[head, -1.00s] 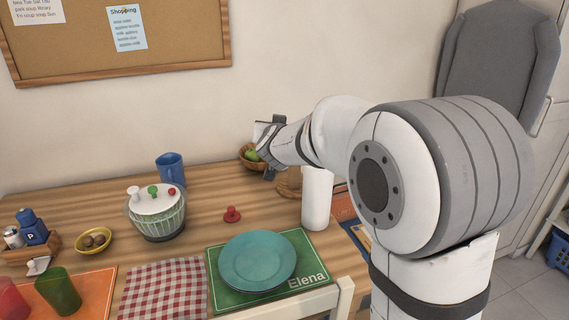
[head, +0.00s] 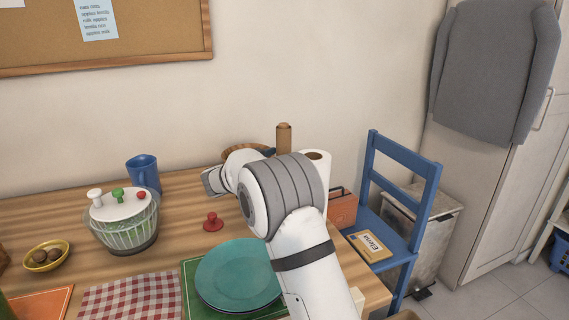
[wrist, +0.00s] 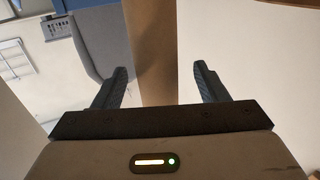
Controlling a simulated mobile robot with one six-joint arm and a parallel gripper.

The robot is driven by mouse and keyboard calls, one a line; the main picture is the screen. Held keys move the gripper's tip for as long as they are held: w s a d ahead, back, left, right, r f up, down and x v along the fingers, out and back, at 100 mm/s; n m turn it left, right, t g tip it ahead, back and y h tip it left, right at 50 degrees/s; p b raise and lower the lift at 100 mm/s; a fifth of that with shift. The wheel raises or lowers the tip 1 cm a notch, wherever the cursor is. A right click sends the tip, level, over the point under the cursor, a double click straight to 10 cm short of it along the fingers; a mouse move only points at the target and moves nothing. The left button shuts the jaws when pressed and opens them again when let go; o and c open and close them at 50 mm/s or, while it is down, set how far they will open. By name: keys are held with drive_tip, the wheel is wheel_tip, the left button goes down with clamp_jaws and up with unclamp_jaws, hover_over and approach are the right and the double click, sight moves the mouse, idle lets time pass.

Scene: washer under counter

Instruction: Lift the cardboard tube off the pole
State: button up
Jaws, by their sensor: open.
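The brown cardboard tube (head: 284,140) stands upright behind my arm in the head view, just left of a white paper roll (head: 318,158). Its lower part is hidden by my arm. No pole can be made out. In the wrist view a brown upright column, apparently the tube (wrist: 152,40), runs between the two fingers of my gripper (wrist: 158,72). The fingers are open, with a gap on either side of the column.
A wooden bowl (head: 245,152) is partly hidden behind my arm. A teal plate (head: 238,275), a red knob-like piece (head: 213,222), a salad spinner (head: 125,220) and a blue mug (head: 143,172) are on the table. A blue chair (head: 408,195) stands to the right.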

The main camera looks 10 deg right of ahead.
drive_tip(key=b+x, duration=0.1)
drive_tip(key=x, duration=0.3)
drive_tip(key=shift+d, duration=0.35)
drive_tip(key=shift+c, duration=0.6)
drive_tip(key=c, duration=0.9)
drive_tip(key=shift+r, duration=0.1)
drive_tip(key=shift+c, duration=0.2)
wheel_tip(320, 180, up, 24)
drive_tip(key=p, duration=0.9)
drive_tip(key=shift+p, duration=0.35)
drive_tip(key=shift+r, duration=0.1)
